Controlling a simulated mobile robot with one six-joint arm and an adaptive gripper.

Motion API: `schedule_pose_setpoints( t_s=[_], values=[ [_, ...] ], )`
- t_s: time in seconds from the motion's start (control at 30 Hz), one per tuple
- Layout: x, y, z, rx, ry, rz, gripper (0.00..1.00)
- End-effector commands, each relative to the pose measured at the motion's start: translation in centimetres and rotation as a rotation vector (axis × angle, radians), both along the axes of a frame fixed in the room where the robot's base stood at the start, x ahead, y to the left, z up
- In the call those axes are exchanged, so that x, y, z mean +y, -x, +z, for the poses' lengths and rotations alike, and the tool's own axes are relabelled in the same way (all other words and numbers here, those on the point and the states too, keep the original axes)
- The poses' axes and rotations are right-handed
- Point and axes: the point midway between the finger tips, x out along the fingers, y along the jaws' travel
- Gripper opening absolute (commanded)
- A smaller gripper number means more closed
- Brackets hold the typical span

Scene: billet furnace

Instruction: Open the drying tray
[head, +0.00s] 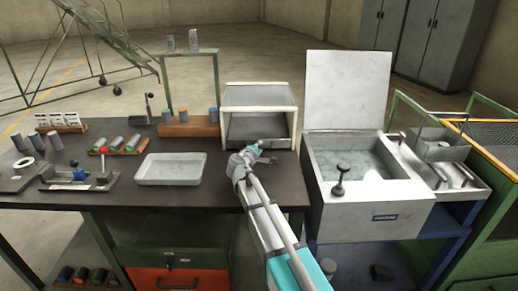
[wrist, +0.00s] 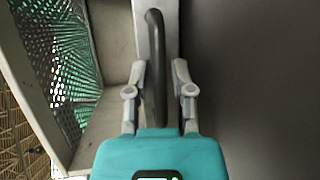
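The drying tray's pale front strip (wrist: 142,30) carries a dark curved bar handle (wrist: 156,70) in the wrist view. My gripper (wrist: 157,78) has one finger on each side of this handle, with visible gaps, so it is open around it and not clamped. In the head view my gripper (head: 265,157) is at the low front of a white cabinet (head: 292,125) on the bench. The arm and gripper hide part of the cabinet's lower front there, and I cannot make out the handle.
A dark bench (head: 120,190) holds a shallow white tray (head: 170,168) left of my gripper, and wooden racks with cylinders. A basin (head: 360,185) with a raised lid (head: 345,90) stands close on the right. A perforated panel (wrist: 60,60) is beside the handle.

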Motion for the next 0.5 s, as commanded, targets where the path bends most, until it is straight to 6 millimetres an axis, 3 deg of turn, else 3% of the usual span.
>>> schedule_pose_setpoints(
  t_s=[0.07, 0.23, 0.5],
  values=[
    [-0.01, 0.01, 0.00, 0.000, 0.000, 0.000, 0.29],
    [0.00, 0.02, 0.00, 0.000, 0.000, 0.000, 0.00],
    [-0.01, 0.03, 0.00, 0.000, 0.000, -0.001, 0.00]
  ],
)
